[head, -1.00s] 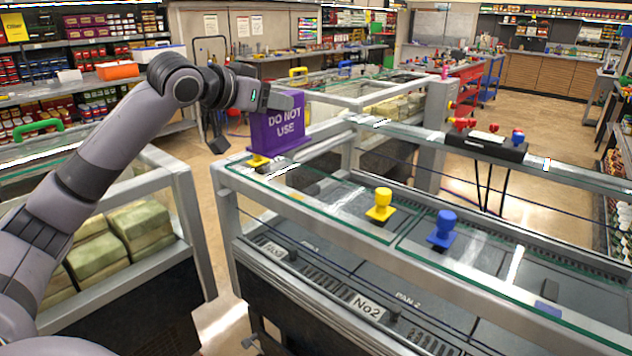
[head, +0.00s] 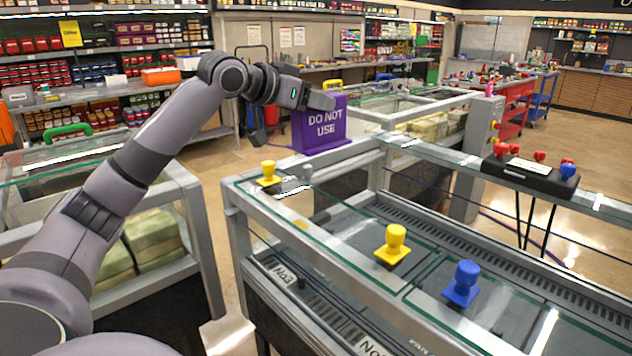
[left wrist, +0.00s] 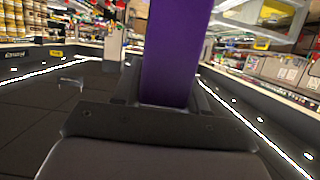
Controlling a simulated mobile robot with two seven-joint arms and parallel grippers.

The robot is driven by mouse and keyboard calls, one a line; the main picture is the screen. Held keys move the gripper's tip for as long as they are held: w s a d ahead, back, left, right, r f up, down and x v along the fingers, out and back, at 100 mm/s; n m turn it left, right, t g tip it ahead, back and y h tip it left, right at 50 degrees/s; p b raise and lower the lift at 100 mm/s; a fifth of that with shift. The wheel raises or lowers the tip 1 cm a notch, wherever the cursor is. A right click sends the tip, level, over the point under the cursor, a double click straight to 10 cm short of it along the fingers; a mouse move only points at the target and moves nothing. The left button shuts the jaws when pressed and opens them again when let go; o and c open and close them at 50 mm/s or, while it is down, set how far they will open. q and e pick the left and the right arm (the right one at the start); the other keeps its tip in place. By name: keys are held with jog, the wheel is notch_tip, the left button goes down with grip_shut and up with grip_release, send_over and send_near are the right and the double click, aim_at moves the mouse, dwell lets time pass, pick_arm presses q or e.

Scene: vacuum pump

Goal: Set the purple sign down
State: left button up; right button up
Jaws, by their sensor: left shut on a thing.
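The purple sign (head: 324,126) reads "DO NOT USE" and stands upright in the head view. My left gripper (head: 316,101) is shut on it near its top edge. The sign's lower edge shows at the far left end of the glass-topped case (head: 345,157); I cannot tell whether it touches the case or hangs above it. In the left wrist view the sign (left wrist: 172,55) fills the middle between the fingers. My right gripper is not in view.
On the case stand a small yellow knob (head: 268,174) left of the sign, a larger yellow knob (head: 392,246) and a blue knob (head: 462,284). A black box with red and blue buttons (head: 530,172) stands at the right. Another glass case (head: 190,215) is at the left.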

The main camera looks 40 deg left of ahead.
pick_arm(q)
jog(key=shift+f+b, duration=1.4)
jog(key=shift+f, duration=6.3)
jog(key=shift+f, duration=0.1)
jog(key=o, duration=1.1)
